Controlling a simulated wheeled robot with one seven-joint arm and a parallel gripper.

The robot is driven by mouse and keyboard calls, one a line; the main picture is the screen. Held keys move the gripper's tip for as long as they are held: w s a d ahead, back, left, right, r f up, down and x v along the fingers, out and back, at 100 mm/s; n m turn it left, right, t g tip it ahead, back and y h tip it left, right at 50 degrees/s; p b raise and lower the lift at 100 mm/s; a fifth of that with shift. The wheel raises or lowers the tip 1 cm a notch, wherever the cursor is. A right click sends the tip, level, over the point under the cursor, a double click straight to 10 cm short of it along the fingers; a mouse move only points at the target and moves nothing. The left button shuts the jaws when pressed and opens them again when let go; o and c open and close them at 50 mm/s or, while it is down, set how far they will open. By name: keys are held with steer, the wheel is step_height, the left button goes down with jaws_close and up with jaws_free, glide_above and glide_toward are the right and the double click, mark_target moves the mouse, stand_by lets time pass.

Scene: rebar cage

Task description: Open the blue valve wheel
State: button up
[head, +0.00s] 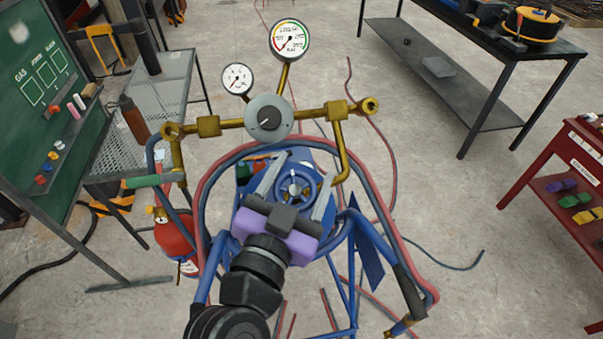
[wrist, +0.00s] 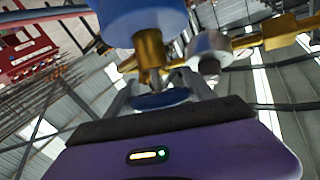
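The blue valve wheel (head: 295,187) sits on the brass pipework below the regulator, with a pale hub in its middle. In the wrist view the blue wheel (wrist: 160,99) shows nearly edge-on, below a brass stem and a blue cylindrical part. My gripper (head: 304,172), with a purple body and grey fingers, reaches the wheel from the near side. Its fingers are spread wide, one on each side of the wheel. Whether either finger touches the rim I cannot tell. The wheel's near edge is partly hidden by the gripper.
Two gauges (head: 290,39) and a grey regulator knob (head: 269,118) stand just behind. Red and blue hoses (head: 395,250) loop around the blue cart frame. A mesh table (head: 150,100) is left, a dark workbench (head: 440,75) back right, a red shelf (head: 580,150) far right.

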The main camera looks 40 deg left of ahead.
steer(key=c, duration=0.8)
